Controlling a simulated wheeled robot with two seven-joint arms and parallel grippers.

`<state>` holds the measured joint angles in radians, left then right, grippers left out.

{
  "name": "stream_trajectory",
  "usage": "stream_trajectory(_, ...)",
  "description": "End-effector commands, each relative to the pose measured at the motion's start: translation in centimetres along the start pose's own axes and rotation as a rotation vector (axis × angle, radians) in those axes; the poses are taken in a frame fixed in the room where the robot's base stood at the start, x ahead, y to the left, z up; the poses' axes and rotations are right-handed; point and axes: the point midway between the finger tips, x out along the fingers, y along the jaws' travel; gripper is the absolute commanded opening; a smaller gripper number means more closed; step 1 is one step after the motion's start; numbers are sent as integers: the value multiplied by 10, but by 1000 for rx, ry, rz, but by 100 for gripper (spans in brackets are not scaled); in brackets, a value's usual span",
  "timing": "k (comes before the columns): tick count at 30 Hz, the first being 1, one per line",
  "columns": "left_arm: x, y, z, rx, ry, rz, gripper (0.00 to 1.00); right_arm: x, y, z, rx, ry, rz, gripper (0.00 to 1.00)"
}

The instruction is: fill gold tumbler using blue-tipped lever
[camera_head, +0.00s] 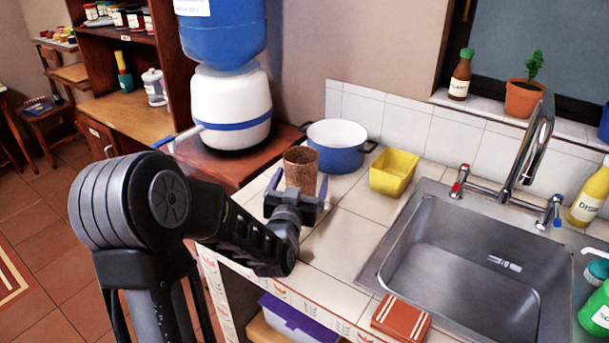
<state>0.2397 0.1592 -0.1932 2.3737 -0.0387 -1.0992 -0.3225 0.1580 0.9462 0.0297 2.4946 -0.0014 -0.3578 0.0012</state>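The gold tumbler (300,166) looks brownish and speckled and stands upright on the tiled counter, left of the blue pot. My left gripper (299,182) is at the tumbler, with its fingers spread to either side of it. Narrow gaps seem to show, so it looks open; the tumbler's lower part is hidden behind the gripper. A blue-tipped lever (548,212) is on the right of the sink faucet (522,160). The water dispenser's spout at left also has a blue tip (163,142). My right gripper is not in view.
A blue-and-white pot (340,157) and a yellow bowl (393,172) stand behind and right of the tumbler. The steel sink (410,232) is at right, with a red-tipped lever (460,180) on its faucet.

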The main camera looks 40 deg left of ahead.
Motion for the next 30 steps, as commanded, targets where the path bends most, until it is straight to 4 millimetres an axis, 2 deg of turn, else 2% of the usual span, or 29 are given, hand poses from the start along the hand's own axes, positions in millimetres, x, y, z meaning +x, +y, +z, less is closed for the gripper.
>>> stream_trajectory(19,-1,0,0,0,0,0,90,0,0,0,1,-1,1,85)
stream_trajectory(30,0,0,0,0,0,0,60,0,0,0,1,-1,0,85)
